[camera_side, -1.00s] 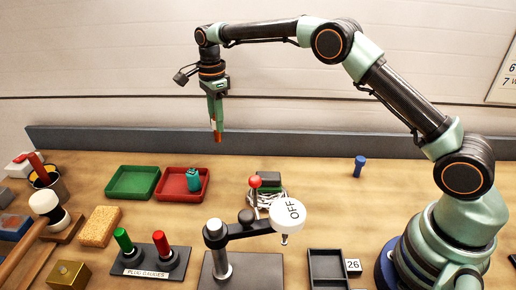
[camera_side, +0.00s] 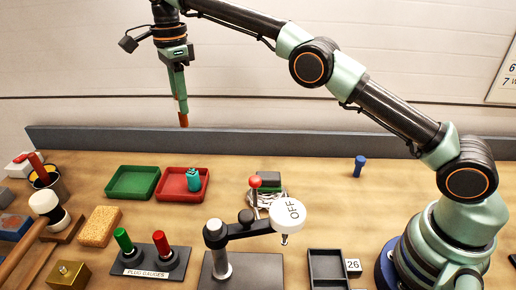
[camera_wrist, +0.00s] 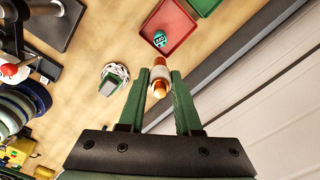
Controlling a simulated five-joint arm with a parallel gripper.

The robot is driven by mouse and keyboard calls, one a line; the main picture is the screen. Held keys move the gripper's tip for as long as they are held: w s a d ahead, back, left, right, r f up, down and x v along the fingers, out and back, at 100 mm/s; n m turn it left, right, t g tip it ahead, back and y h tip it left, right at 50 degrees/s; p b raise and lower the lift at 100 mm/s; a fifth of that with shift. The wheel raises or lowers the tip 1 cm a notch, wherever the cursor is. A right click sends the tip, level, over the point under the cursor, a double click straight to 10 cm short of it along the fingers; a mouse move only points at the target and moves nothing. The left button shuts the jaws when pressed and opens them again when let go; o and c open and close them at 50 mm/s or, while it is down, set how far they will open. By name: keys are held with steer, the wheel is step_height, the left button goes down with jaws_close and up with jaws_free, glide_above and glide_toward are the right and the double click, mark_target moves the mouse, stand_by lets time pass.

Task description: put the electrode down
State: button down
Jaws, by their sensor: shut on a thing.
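The electrode (camera_wrist: 160,68), copper-coloured with a pale band, is between the green fingers of my gripper (camera_wrist: 159,82) in the wrist view. My gripper is shut on it. In the side view the electrode (camera_side: 183,112) points down below the fingers of my gripper (camera_side: 179,92), high above the back of the bench and clear of it. In that view it appears above the red tray (camera_side: 163,188), which holds a small teal object (camera_side: 193,180). The part of the electrode inside the grip is hidden.
A green tray (camera_side: 112,190) is left of the red one. A stand with an OFF disc (camera_side: 287,216) and a red-knobbed lever (camera_side: 255,182) rise mid-bench. Plug gauges (camera_side: 121,240), a sponge (camera_side: 99,226) and a mallet (camera_side: 44,203) are left. Bare wood surrounds a blue peg (camera_side: 360,163).

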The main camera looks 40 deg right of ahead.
steer(key=s+a, duration=0.5)
steer(key=a, duration=0.6)
step_height(320, 180, down, 20)
steer(key=shift+w+r, duration=0.1)
steer(key=c, duration=0.6)
jaws_free()
